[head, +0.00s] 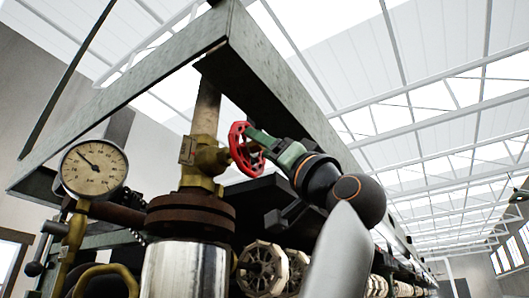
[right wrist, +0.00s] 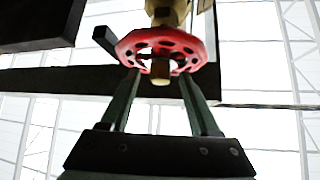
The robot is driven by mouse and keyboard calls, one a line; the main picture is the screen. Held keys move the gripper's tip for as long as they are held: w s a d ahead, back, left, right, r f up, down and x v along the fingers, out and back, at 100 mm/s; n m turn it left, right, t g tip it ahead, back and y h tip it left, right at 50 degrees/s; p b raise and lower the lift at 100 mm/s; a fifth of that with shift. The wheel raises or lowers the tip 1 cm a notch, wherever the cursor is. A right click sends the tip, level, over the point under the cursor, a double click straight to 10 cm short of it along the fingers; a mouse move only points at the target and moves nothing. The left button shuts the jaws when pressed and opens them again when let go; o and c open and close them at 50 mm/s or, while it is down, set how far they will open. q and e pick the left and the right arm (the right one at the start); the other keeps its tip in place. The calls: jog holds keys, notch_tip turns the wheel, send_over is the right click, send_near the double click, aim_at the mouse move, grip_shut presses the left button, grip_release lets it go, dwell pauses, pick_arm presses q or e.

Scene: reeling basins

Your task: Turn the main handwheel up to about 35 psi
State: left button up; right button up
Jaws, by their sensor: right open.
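The red main handwheel (head: 238,148) sits on a brass valve (head: 207,158) on an upright pipe. In the right wrist view the handwheel (right wrist: 125,50) shows its holed face and central stub. My right gripper (head: 262,143) reaches in from the right at the wheel. In the wrist view the two green fingers of the right gripper (right wrist: 160,78) are apart, their tips overlapping the near rim; I cannot tell whether they touch it. The round pressure gauge (head: 94,168) at left has its needle pointing up-left; its numbers are too small to read surely. My left gripper is out of view.
A grey metal frame beam (head: 275,85) runs just above the wheel and my right arm. A rusty flange (head: 190,215) on a shiny cylinder (head: 185,268) stands below the valve. Pale spoked reels (head: 262,270) line up below my right arm.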

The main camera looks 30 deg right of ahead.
grip_shut()
dwell(0.3)
jog(key=shift+d+n+y, duration=0.1)
jog(key=shift+n+y, duration=0.6)
jog(key=shift+n, duration=0.2)
jog(key=shift+w+d+r+n+g+y, duration=0.15)
jog(key=shift+n+g+y, duration=2.15)
jog(key=shift+n, duration=1.45)
jog(key=shift+s+d+f+n+g+y, duration=0.1)
jog(key=shift+n+g+y, duration=2.2)
jog(key=shift+n, duration=1.4)
jog(key=shift+w+d+r+n+g+y, duration=0.15)
jog(key=shift+n+g+y, duration=1.75)
jog(key=shift+n+y, duration=1.35)
jog(key=shift+n+g+h, duration=0.55)
jog(key=shift+n+g, duration=0.15)
jog(key=shift+n, duration=0.7)
grip_release()
